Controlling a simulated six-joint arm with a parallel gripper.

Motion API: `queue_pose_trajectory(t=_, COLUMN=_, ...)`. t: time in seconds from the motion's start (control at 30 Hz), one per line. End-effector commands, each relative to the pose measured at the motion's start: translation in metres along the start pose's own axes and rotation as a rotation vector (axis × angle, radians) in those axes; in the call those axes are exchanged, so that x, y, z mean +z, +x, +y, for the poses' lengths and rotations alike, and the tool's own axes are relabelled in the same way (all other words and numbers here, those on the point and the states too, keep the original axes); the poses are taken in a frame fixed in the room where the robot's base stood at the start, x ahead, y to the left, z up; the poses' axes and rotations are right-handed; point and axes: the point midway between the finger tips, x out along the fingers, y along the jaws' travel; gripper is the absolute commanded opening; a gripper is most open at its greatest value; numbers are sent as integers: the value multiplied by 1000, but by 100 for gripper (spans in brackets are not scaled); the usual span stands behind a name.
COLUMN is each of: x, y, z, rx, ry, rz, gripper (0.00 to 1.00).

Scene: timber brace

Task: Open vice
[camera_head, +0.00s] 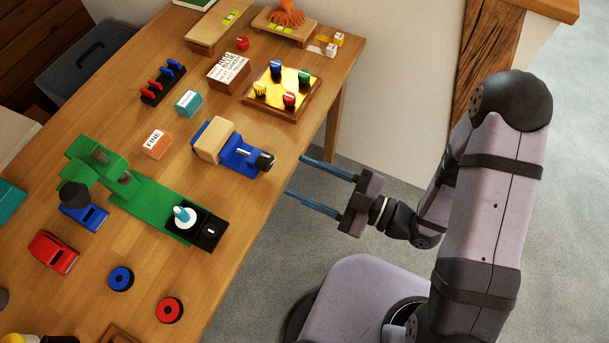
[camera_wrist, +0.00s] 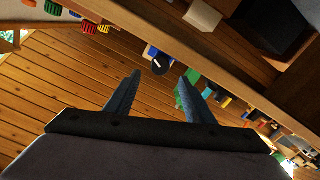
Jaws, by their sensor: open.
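The vice (camera_head: 240,153) is blue and stands near the right edge of the wooden table, with a black round knob (camera_head: 264,161) at its right end. A pale wooden block (camera_head: 213,140) sits at its left end, and I cannot tell whether the jaws touch it. My gripper (camera_head: 295,175) is open and empty, off the table's edge to the right of the vice, fingers pointing toward the table and apart from the knob. In the wrist view the knob (camera_wrist: 161,65) shows between and beyond my two fingers (camera_wrist: 160,90).
A green machine (camera_head: 150,205) lies left of the vice. An orange "FINE" block (camera_head: 156,143) and a teal block (camera_head: 188,102) stand behind it. A board with coloured pegs (camera_head: 281,110) stands near the edge. The table's right edge (camera_head: 262,215) lies between my arm and these things.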

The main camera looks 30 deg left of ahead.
Motion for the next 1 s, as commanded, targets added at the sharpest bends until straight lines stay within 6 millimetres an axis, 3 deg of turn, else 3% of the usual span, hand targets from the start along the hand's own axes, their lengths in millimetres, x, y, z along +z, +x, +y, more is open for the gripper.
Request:
queue_pose_trajectory(t=0.23, x=-2, y=0, z=2, rx=-1, ry=65, rz=0, gripper=49)
queue_pose_trajectory(t=0.6, x=0, y=2, z=1, rx=-1, ry=495, rz=0, gripper=49)
queue_pose_trajectory(t=1.0, x=2, y=12, z=0, rx=-5, ry=525, rz=1, gripper=49)
